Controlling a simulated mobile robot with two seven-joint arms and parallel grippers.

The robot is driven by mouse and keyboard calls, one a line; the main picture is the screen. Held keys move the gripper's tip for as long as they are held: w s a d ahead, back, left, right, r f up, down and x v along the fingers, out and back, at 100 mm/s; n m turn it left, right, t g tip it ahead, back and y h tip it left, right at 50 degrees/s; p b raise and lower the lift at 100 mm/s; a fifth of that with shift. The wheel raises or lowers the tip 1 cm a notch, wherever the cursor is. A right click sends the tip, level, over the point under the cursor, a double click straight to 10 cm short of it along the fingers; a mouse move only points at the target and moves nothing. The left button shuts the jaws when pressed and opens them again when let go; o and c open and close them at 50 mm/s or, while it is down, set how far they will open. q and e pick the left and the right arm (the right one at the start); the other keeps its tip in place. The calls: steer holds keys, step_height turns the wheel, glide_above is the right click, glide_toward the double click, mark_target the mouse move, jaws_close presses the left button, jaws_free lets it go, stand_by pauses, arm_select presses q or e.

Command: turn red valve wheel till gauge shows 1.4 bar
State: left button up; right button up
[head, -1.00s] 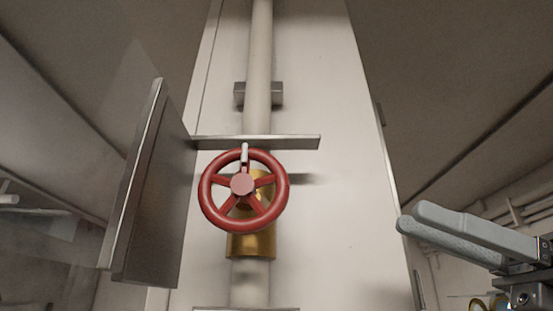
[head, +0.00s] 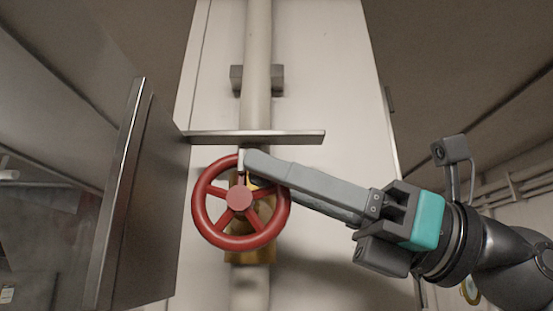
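The red valve wheel (head: 241,240) is in the middle of the head view, mounted on a brass valve body (head: 250,257) on a pale vertical pipe. A small white handle (head: 241,157) sits at the top of its rim. My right gripper (head: 252,166) reaches in from the right, its grey fingertips at the handle and over the wheel's upper right rim. The fingers overlap in this view, so I cannot tell whether they grip the handle. No readable gauge shows. My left gripper is out of view.
A metal ledge (head: 255,137) crosses the pipe just above the wheel and my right fingers. An upright metal panel (head: 150,200) stands close to the left of the wheel.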

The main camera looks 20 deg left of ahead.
steer(key=shift+a, duration=0.1)
steer(key=shift+c, duration=0.3)
jaws_close()
